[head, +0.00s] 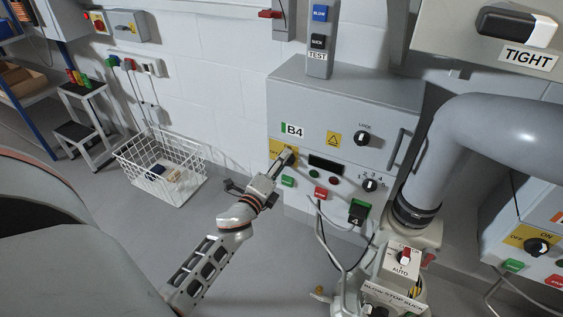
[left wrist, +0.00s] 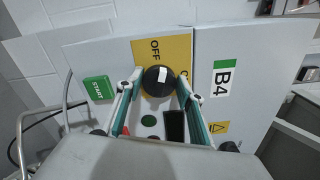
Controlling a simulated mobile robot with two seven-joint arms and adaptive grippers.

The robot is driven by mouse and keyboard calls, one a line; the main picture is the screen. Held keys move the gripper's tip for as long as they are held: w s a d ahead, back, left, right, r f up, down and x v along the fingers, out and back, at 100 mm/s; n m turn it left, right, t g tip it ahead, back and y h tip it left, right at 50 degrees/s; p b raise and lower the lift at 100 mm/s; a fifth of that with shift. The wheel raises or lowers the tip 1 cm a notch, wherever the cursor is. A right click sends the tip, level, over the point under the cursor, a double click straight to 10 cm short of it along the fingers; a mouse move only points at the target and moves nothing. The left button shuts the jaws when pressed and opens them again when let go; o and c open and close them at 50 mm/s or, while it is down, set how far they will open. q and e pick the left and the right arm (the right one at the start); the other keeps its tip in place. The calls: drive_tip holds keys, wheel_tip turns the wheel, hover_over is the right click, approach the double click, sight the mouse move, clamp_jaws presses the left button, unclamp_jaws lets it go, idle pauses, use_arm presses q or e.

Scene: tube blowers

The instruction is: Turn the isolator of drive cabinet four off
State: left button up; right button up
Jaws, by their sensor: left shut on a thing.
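Drive cabinet B4 (head: 345,100) stands against the wall, a grey box with a green-edged B4 label (head: 293,130). Its isolator is a round black knob (left wrist: 158,82) with a white mark, on a yellow plate (head: 277,147) at the front's left side. The plate reads OFF, with a second label partly hidden by the knob. In the left wrist view the white mark points up and slightly right; I cannot tell which position that is. My left gripper (head: 285,160) has its fingers on both sides of the knob, shut on it. My right gripper is not in view.
The cabinet also has a START button (left wrist: 98,89), a lock knob (head: 361,139) and a handle (head: 399,148). A thick grey pipe (head: 490,118) and an AUTO switch box (head: 402,262) stand at right. Another cabinet (head: 525,225) is far right. A wire basket (head: 160,168) sits on the floor.

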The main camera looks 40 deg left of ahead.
use_arm(q)
drive_tip(key=shift+f+n+p, duration=0.1)
drive_tip(key=shift+n+p, duration=0.25)
drive_tip(key=shift+n, duration=1.55)
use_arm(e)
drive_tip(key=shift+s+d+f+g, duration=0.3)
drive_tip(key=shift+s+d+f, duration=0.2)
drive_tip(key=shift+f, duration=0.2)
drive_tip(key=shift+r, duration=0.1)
use_arm(q)
drive_tip(key=o, duration=1)
drive_tip(key=shift+o, duration=0.2)
drive_tip(key=v, duration=1.2)
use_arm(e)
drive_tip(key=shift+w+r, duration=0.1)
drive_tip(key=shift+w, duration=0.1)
